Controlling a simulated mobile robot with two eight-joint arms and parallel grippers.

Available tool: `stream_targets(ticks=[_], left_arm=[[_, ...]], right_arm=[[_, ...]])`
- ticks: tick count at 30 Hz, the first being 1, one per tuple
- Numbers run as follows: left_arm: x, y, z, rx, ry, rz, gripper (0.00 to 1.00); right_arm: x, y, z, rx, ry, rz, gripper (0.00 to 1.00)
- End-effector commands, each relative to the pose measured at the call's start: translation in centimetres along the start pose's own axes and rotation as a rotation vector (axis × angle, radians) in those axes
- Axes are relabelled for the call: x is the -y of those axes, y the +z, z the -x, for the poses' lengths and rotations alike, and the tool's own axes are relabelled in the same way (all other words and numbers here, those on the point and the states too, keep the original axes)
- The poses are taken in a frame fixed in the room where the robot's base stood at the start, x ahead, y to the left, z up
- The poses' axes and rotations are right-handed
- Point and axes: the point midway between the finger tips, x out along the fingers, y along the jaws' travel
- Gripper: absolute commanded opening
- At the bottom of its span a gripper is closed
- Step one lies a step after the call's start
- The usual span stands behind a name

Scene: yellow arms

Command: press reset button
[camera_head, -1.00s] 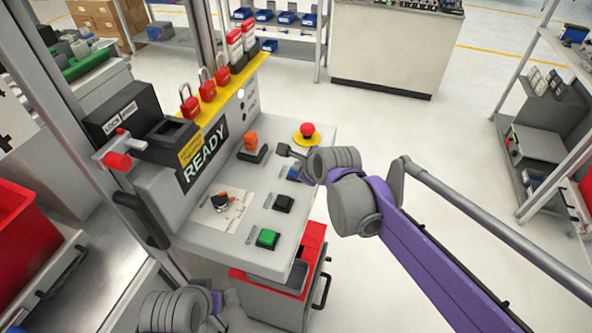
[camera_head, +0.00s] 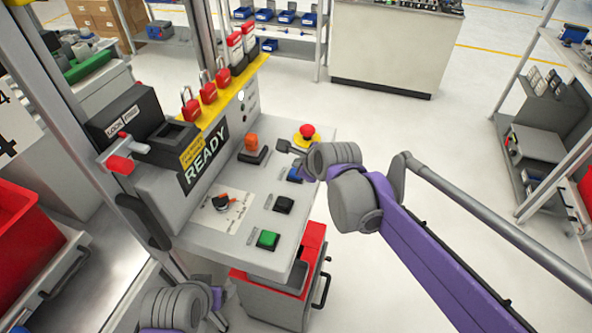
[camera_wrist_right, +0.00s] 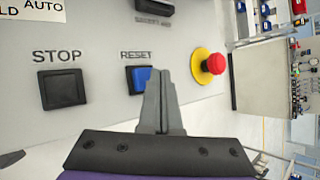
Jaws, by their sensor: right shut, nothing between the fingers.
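The blue reset button (camera_head: 294,174) is on the sloped grey control panel (camera_head: 200,240), near its right edge. In the right wrist view the blue button (camera_wrist_right: 143,77) sits under the label RESET. My right gripper (camera_head: 286,147) is shut and empty above that part of the panel. In the right wrist view its fingertips (camera_wrist_right: 158,72) overlap the button's right side; whether they touch it I cannot tell. Part of my left arm shows at the bottom of the head view, with its jaws not clear.
A black STOP button (camera_wrist_right: 62,88) lies left of the reset button and a red emergency stop (camera_wrist_right: 214,64) on a yellow ring lies to its right. A green button (camera_head: 268,239), a selector knob (camera_head: 222,202) and an orange switch (camera_head: 251,143) share the panel.

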Motion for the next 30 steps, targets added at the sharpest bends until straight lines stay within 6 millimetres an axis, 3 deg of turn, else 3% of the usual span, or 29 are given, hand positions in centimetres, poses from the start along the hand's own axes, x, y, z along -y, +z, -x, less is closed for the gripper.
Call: stream_targets(ticks=[7,19,30], left_arm=[[0.0,-0.5,0.5,-0.005,0.000,0.000,0.74],[0.0,-3.1,2.5,-0.031,0.000,0.000,0.74],[0.0,-3.2,2.5,-0.031,0.000,0.000,0.74]], right_arm=[[0.5,0.4,0.6,0.001,-0.001,0.000,0.00],[2.5,2.5,3.4,0.001,-0.002,0.002,0.00],[2.5,2.5,3.5,0.000,0.000,0.000,0.00]])
